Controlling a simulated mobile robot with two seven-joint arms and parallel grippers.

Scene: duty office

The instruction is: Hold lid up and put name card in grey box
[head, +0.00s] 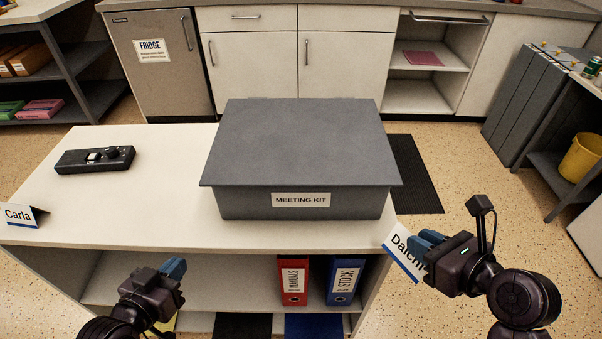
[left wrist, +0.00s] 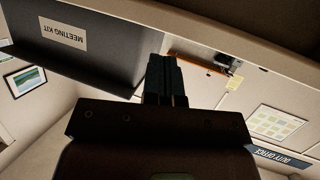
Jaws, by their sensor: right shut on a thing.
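The grey box (head: 250,205), labelled MEETING KIT, stands on the white tabletop. Its flat grey lid (head: 300,145) is down and overhangs the front. The box also shows upside down in the left wrist view (left wrist: 105,55). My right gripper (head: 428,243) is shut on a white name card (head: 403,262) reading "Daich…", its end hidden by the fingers. It holds the card tilted, right of the table's front corner. My left gripper (head: 174,268) is empty, in front of and below the table's front edge, left of the box. Its fingers (left wrist: 165,78) look closed together in the wrist view.
A second name card, "Carla" (head: 20,214), stands at the table's left edge. A black device (head: 95,159) lies at the back left of the tabletop (head: 150,210). Red (head: 293,281) and blue (head: 344,280) binders stand on the shelf below.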

